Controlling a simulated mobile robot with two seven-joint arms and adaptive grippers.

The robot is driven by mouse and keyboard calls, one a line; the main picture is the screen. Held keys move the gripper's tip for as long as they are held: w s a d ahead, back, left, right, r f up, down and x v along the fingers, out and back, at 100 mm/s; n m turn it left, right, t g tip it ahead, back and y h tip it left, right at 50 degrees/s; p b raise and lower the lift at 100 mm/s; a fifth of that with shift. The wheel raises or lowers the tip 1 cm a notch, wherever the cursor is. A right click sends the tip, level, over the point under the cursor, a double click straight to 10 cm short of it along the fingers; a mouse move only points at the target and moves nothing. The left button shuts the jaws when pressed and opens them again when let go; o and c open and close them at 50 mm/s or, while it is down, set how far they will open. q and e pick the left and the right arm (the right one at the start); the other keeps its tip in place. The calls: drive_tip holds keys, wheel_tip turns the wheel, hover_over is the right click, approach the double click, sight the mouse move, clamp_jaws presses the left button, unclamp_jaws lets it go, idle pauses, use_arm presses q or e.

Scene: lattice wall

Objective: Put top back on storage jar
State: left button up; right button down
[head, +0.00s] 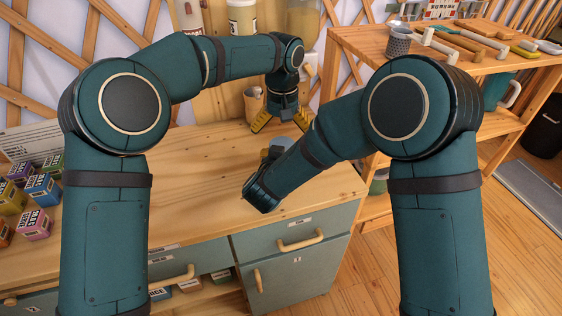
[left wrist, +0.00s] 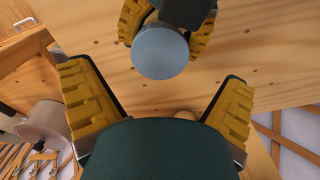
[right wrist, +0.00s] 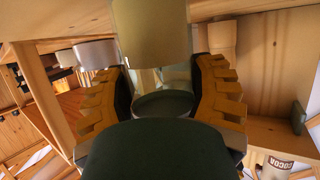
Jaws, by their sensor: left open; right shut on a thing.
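My left gripper (head: 281,122) is open and empty over the back right of the wooden counter; its spread yellow fingers also frame the left wrist view (left wrist: 150,80). My right gripper (right wrist: 160,95) is shut on a round blue-grey piece (left wrist: 160,52), which looks like the jar top. In the head view this piece (head: 280,142) shows just in front of the left gripper, apart from it. A pale, partly see-through cylinder (right wrist: 150,30) fills the upper middle of the right wrist view; I cannot tell whether it is the storage jar. My right arm hides part of the counter.
A small wooden cup (head: 254,102) stands by the back wall. Several coloured boxes (head: 42,187) stand at the counter's left. Jars (head: 242,16) line the back shelf. A wooden shelf unit (head: 400,68) with utensils stands right. The counter's middle (head: 195,190) is clear.

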use_arm(q)
wheel_tip(320, 180, up, 12)
drive_tip(key=shift+f, duration=0.15)
idle(0.3)
use_arm(e)
unclamp_jaws()
drive_tip(key=v, duration=1.2)
drive_tip(key=shift+r, duration=0.1)
